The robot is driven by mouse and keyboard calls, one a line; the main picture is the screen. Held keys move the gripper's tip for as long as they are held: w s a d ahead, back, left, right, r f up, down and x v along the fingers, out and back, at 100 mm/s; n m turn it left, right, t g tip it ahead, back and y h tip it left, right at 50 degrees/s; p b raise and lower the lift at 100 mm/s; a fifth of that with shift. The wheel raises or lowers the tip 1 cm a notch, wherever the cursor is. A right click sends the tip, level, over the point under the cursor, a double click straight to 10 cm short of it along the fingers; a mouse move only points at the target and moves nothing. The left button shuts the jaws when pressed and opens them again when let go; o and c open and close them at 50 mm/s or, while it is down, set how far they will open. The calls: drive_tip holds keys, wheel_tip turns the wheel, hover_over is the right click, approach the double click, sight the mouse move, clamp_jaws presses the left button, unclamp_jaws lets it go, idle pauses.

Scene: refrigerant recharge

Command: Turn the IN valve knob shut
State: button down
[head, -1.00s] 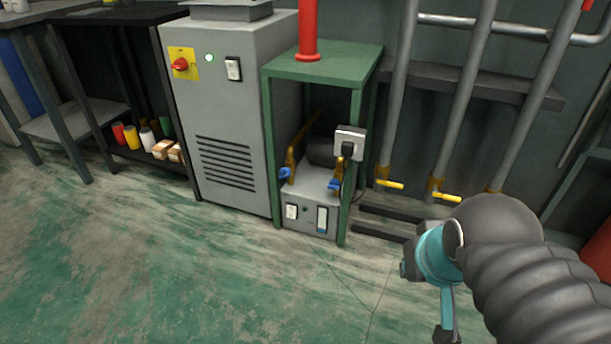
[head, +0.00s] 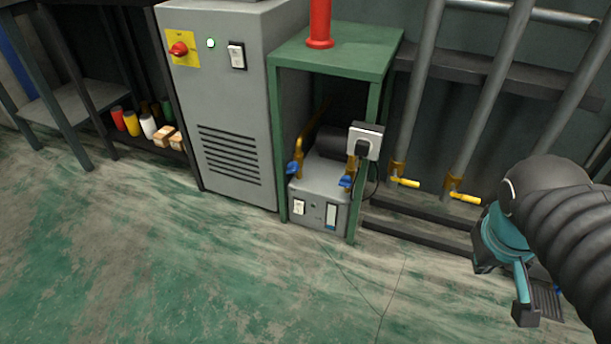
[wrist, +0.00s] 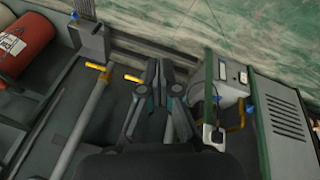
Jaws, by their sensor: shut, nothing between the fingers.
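A small grey machine (head: 319,207) stands low inside the green frame. Two blue valve knobs, a left one (head: 294,168) and a right one (head: 346,181), sit on brass pipes at its front. I cannot read which is IN. My gripper (wrist: 161,66) is shut and empty, in front of the wall pipes and apart from the knobs. In the head view my arm is at the right, clear of the green frame.
A green frame (head: 340,50) surrounds the machine, with a plug box (head: 365,140) on its right post. A grey cabinet (head: 225,100) stands left. Wall pipes with yellow handles (head: 404,182) stand right. A red cylinder (wrist: 25,45) shows in the wrist view. The front floor is clear.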

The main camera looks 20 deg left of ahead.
sight(292, 169)
drive_tip(key=w+a+f+n+g+h+p, duration=0.1)
drive_tip(key=w+f+n+h, duration=0.3)
drive_tip(key=w, duration=0.4)
drive_tip(key=w+a+f+n+g+h+p, duration=0.1)
drive_tip(key=w+n+h+p, duration=0.15)
drive_tip(key=w+n, duration=0.4)
drive_tip(key=w+a+f+n+t+h+p, duration=0.1)
drive_tip(key=w+a+f+n+t+h, duration=0.4)
drive_tip(key=w+a+f+n, duration=0.6)
drive_tip(key=w+a+f+n+t+y+p, duration=0.1)
drive_tip(key=w+a+f+n+t+y, duration=0.15)
drive_tip(key=a+f+n+t, duration=0.4)
drive_tip(key=w+a+f+n+t+y+p, duration=0.15)
drive_tip(key=w+a+n+t, duration=0.25)
drive_tip(key=a, duration=0.5)
drive_tip(key=s+a+f+n+t+y, duration=0.2)
drive_tip(key=a+f+n+y, duration=0.2)
drive_tip(key=a+n+y, duration=0.15)
drive_tip(key=s+a+f+n+t+y, duration=0.1)
drive_tip(key=s+a+f+n+y, duration=0.3)
drive_tip(key=a, duration=0.3)
drive_tip(key=w+a+r+y+p, duration=0.1)
drive_tip(key=w+a+r, duration=0.2)
drive_tip(key=w, duration=0.8)
drive_tip(key=shift+a+r, duration=0.15)
drive_tip(key=shift+r, duration=0.45)
